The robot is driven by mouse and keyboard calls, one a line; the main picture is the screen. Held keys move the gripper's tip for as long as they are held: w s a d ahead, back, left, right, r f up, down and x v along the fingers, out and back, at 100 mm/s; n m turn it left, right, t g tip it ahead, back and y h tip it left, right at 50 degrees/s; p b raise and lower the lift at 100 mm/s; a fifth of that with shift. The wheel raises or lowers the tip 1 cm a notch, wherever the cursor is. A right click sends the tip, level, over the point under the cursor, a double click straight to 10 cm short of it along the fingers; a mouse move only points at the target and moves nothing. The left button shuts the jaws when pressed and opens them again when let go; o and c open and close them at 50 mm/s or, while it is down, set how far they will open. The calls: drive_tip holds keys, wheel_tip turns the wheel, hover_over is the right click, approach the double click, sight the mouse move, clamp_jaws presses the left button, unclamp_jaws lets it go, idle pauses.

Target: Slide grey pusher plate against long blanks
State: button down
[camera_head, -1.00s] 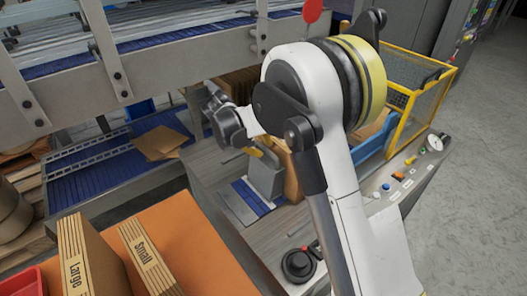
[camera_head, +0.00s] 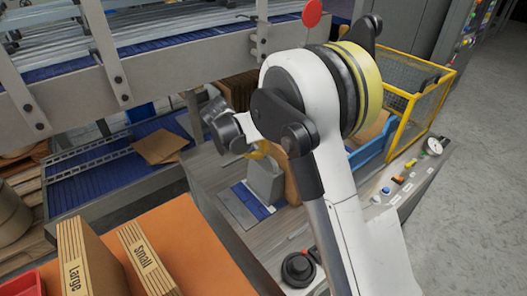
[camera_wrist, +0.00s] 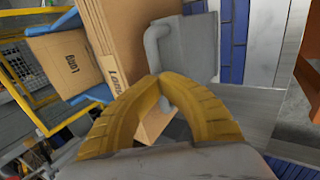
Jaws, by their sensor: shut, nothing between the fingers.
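The grey pusher plate (camera_head: 265,182) stands upright above the blue slatted strip in the head view. In the wrist view the plate (camera_wrist: 192,48) is just beyond my fingertips, with a curved grey handle (camera_wrist: 153,42) on its left side. The long brown blanks (camera_wrist: 120,28), marked "Long", stand upright left of the plate. In the head view the blanks (camera_head: 292,185) are partly hidden by my arm. I cannot tell whether plate and blanks touch. My gripper (camera_wrist: 160,78) has its yellow fingers shut and empty, overlapping the handle's lower part in view; contact is unclear.
A carton marked "Box1" (camera_wrist: 68,60) lies by the blue rails and yellow cage (camera_head: 425,95). "Large" (camera_head: 78,265) and "Small" (camera_head: 145,258) blanks stand on the orange surface (camera_head: 200,240). A conveyor frame (camera_head: 180,45) crosses above. Control knobs (camera_head: 398,180) line the right edge.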

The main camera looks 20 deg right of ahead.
drive_tip(key=c, duration=1.7)
unclamp_jaws()
drive_tip(key=shift+f, duration=0.1)
drive_tip(key=v, duration=1.2)
drive_tip(key=shift+d, duration=0.15)
drive_tip(key=s+d+r+m+t+y, duration=0.1)
drive_tip(key=s+d+r+y, duration=0.25)
drive_tip(key=s, duration=0.65)
drive_tip(key=s+d+r+m+t+y, duration=0.2)
drive_tip(key=s+d+r, duration=0.15)
drive_tip(key=s, duration=0.75)
drive_tip(key=s+f+m+t, duration=0.1)
drive_tip(key=s+f, duration=0.2)
drive_tip(key=s, duration=0.4)
drive_tip(key=shift+s+f+t+y, duration=0.25)
drive_tip(key=shift+f+t+y, duration=0.05)
drive_tip(key=shift+y, duration=0.15)
